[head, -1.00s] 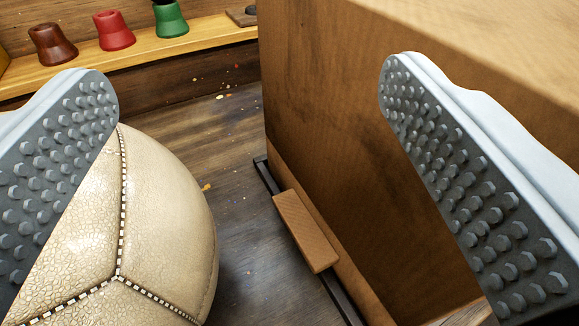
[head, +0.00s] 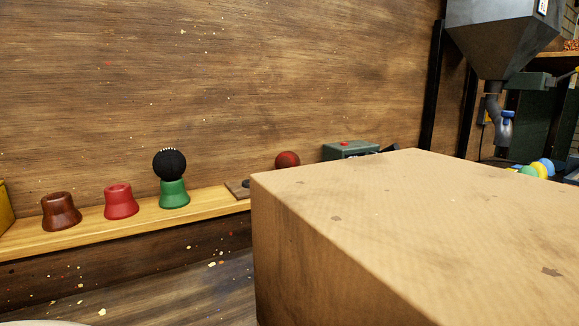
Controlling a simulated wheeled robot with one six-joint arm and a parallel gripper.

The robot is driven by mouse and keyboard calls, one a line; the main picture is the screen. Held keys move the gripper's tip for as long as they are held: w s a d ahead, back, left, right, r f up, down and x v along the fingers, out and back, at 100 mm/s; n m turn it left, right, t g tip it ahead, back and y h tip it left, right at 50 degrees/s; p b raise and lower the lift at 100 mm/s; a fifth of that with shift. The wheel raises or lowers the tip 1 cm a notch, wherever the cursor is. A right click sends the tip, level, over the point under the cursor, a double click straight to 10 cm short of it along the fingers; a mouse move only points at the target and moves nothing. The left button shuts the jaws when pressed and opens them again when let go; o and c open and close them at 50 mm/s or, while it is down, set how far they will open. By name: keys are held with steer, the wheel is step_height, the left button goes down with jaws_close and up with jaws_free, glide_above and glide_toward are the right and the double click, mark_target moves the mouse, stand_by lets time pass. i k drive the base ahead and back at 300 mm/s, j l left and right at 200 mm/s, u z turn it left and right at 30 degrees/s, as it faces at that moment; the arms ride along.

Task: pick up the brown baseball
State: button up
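A reddish-brown ball (head: 288,160) shows at the back, just above the far top edge of a large tan block. Its lower part is partly hidden, and I cannot tell if it is the brown baseball. A black ball (head: 169,163) with a pale stitched seam sits on a green stand (head: 174,195) on a wooden ledge. A red stand (head: 121,202) and a brown stand (head: 61,212) to its left are empty. My gripper is out of view.
The large tan block (head: 400,230) fills the lower right and blocks the way forward there. The wooden ledge (head: 222,204) runs along the wall. A green box (head: 350,150), a grey hopper (head: 500,35) and several coloured balls (head: 545,167) stand farther right.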

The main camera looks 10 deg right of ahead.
mark_target(287, 158)
steer(key=k+l+u, duration=0.4)
steer(key=l+u, duration=0.35)
steer(key=l, duration=0.4)
steer(key=k+l+u, duration=0.1)
steer(key=l+u, duration=0.25)
steer(key=l, duration=0.4)
steer(key=i+l, duration=0.45)
steer(key=l, duration=0.15)
